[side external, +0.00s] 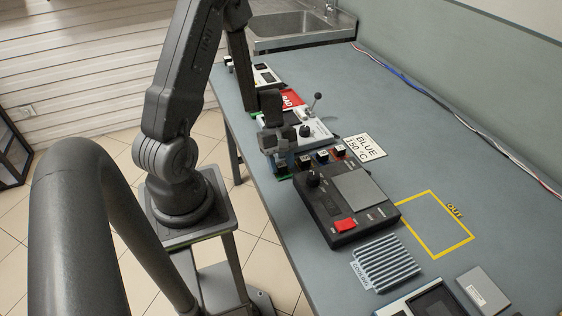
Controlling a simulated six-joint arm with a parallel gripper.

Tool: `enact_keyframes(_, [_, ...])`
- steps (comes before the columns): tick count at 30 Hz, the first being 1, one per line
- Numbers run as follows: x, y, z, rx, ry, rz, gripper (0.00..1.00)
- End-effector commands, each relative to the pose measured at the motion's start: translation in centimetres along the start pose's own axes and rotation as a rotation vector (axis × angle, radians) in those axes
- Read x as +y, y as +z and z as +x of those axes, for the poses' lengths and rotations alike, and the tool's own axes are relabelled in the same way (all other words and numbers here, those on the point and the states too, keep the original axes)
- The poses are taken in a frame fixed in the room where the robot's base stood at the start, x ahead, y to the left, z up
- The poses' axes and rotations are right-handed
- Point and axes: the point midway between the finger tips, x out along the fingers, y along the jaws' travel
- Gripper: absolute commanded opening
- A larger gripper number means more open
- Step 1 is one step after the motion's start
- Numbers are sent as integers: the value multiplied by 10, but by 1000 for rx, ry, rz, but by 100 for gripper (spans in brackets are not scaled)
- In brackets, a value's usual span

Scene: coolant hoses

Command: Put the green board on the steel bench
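I cannot clearly make out a whole green board. A small green edge (284,177) shows just under my gripper (281,158), at the left end of a row of small dark blocks, mostly hidden. My gripper points down there, at the near-left edge of the grey-blue work surface (345,85). Its fingertips overlap the leftmost block, so I cannot tell whether they are open, touching or holding it. Nothing in view is plainly marked as the steel bench. A steel sink counter (325,38) stands at the far end.
Small blocks (322,156) stand beside a black device (345,203) with a red button. Behind are a lever unit (312,130), a red sign (291,99) and a "BLUE 150 °C" card (364,147). A finned rack (386,263) is in front. The yellow "OUT" outline (433,255) is empty.

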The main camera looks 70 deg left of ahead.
Motion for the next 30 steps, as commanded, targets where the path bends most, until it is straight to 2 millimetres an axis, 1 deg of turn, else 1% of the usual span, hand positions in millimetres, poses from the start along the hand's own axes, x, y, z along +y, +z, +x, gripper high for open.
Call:
enact_keyframes(1, [0, 0, 0, 0, 0, 0, 47])
enact_keyframes(4, [0, 0, 0, 0, 0, 0, 57])
enact_keyframes(11, [0, 0, -1, 0, 0, 0, 57])
enact_keyframes(14, [0, 1, -5, 1, 2, 1, 57])
enact_keyframes(17, [2, 1, -18, 2, 6, 2, 57])
enact_keyframes(24, [0, 0, -69, 6, 6, 0, 57])
enact_keyframes(30, [0, 0, -105, 3, 3, 0, 57])
